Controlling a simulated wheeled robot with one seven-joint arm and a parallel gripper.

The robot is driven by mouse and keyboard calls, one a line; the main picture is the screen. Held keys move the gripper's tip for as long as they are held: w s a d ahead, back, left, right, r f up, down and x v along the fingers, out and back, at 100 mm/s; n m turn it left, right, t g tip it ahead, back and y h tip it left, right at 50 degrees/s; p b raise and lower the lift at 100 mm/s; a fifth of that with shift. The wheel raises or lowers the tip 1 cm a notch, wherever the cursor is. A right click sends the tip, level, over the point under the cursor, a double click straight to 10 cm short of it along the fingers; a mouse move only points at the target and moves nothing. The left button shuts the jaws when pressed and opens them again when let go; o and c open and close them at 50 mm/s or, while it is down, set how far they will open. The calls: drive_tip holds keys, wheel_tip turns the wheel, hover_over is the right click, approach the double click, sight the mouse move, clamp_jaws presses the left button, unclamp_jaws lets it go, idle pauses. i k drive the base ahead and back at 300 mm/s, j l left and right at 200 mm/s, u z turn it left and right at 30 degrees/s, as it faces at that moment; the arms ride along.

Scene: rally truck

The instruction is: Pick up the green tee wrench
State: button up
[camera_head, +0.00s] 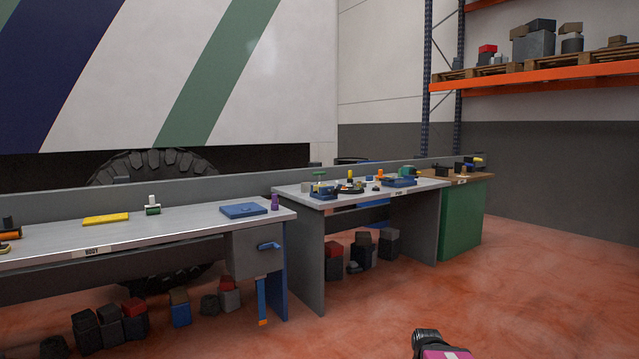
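A small green T-shaped thing (319,175), which looks like the green tee wrench, stands on or in a blue tray (323,195) at the left end of the middle bench (345,200). Its lower part is hard to make out at this distance. A dark part of my arm with a pink patch shows at the bottom edge, far from the bench. My gripper's fingers do not show.
The left bench (190,225) holds a yellow block (106,218), a blue flat case (243,210) and a purple item (275,202). A green cabinet (460,222) stands at right. Boxes lie under the benches. The red floor in front is clear.

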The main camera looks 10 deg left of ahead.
sight(318, 174)
drive_tip(key=i+l+u, duration=0.1)
drive_tip(key=i, duration=0.4)
drive_tip(key=i+l+u, duration=0.1)
drive_tip(key=i, duration=0.45)
drive_tip(key=i+l+u, duration=0.1)
drive_tip(key=i+l, duration=0.15)
drive_tip(key=i, duration=0.25)
drive_tip(key=i+l+u, duration=0.1)
drive_tip(key=i+l, duration=0.15)
drive_tip(key=i, duration=0.25)
drive_tip(key=i+l+u, duration=0.15)
drive_tip(key=u, duration=0.3)
drive_tip(key=i+l+u, duration=0.1)
drive_tip(key=u, duration=0.4)
drive_tip(key=k+l, duration=0.05)
